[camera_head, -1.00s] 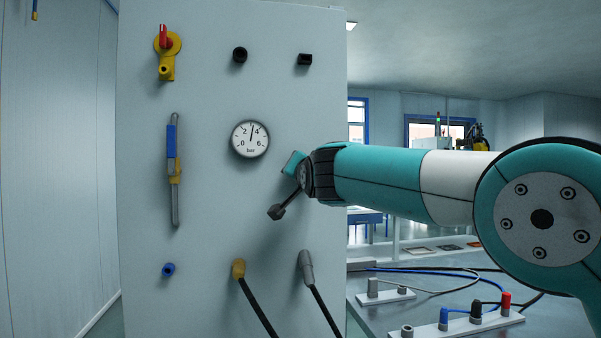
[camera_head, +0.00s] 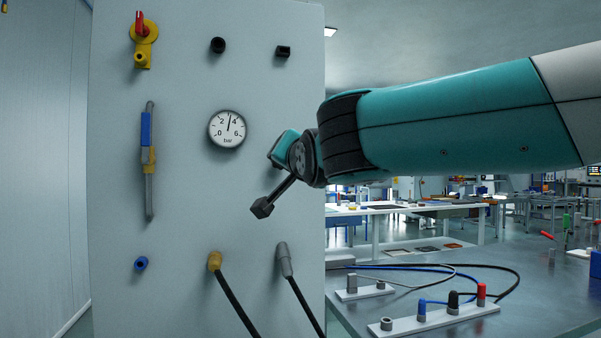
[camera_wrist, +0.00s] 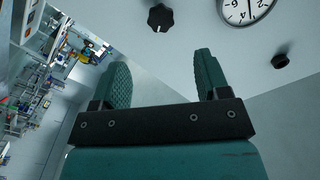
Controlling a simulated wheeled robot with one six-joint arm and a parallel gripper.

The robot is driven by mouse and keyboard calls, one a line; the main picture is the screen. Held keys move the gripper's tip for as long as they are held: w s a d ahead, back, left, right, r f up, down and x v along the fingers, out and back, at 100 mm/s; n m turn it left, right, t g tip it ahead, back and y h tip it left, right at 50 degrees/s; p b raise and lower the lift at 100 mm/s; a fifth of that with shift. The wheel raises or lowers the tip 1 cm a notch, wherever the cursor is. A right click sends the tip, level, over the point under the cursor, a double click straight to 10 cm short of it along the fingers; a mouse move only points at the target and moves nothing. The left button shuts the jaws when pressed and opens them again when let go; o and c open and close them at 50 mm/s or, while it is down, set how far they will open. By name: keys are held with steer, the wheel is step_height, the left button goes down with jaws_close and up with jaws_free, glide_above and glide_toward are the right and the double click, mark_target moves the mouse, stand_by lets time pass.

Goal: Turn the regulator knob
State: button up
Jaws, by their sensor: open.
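The regulator knob (camera_wrist: 160,17) is black and lobed with a pale mark on its face. It shows at the top middle of the wrist view, mounted on the panel beside the gauge. In the head view my arm and gripper hide it. My gripper (camera_wrist: 162,68) is open, with two teal ribbed fingers and nothing between them. The knob is beyond the fingertips, roughly in line with the gap and apart from them. In the head view my gripper (camera_head: 283,148) is at the panel's right side. The pressure gauge (camera_head: 227,128) has its needle between 2 and 4.
The pale panel (camera_head: 190,200) carries a yellow valve with a red handle (camera_head: 143,38), a blue-handled lever (camera_head: 147,130), black fittings (camera_head: 217,45) and plugged hoses (camera_head: 285,262). A bench (camera_head: 540,290) with cables and coloured plugs is at the lower right.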

steer(key=v, duration=0.5)
steer(key=shift+s+b, duration=0.25)
steer(key=shift+b, duration=0.1)
